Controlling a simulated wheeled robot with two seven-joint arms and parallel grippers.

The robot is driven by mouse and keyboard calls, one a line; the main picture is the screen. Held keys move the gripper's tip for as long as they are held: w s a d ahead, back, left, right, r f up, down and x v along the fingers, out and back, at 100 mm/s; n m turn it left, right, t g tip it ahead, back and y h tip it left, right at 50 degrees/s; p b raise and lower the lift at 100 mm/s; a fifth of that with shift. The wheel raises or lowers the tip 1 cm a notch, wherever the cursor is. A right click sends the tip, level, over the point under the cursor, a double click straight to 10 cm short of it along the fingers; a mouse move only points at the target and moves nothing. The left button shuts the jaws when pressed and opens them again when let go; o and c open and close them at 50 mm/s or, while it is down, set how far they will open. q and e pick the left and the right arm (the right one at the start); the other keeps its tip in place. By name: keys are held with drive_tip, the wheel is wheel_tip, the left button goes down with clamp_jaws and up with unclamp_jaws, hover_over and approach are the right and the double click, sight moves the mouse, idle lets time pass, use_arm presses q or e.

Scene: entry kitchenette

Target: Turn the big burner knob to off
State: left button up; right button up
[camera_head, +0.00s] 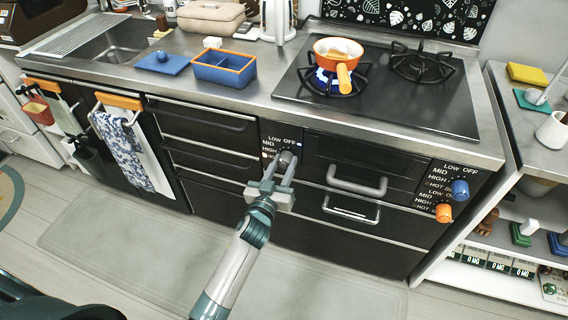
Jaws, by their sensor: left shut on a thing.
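The big burner knob (286,157) is dark and round, on the black front panel left of the oven handle. LOW, OFF, MID and HIGH are printed around it. My left gripper (279,170) reaches up from below and is shut on this knob; its fingers hide part of it, so I cannot tell which mark the knob points to. The left burner (340,88) shows a blue flame under an orange pan (333,50). My right gripper is not in view.
A blue knob (460,188) and an orange knob (444,212) sit on the right panel. Handles (357,185) stick out just right of my left gripper. Towels hang from the left cabinet doors. The right burner (421,64) has no pan. The floor in front is clear.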

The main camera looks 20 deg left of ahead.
use_arm(q)
drive_tip(key=m, duration=0.3)
drive_tip(key=shift+p, duration=0.4)
drive_tip(key=shift+m, duration=0.8)
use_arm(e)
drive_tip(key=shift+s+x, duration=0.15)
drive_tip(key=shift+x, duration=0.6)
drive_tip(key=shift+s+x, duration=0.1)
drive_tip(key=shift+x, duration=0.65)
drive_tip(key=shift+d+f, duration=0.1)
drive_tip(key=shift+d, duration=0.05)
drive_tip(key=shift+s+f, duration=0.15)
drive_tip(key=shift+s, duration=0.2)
use_arm(q)
drive_tip(key=o, duration=1)
drive_tip(key=shift+o, duration=0.2)
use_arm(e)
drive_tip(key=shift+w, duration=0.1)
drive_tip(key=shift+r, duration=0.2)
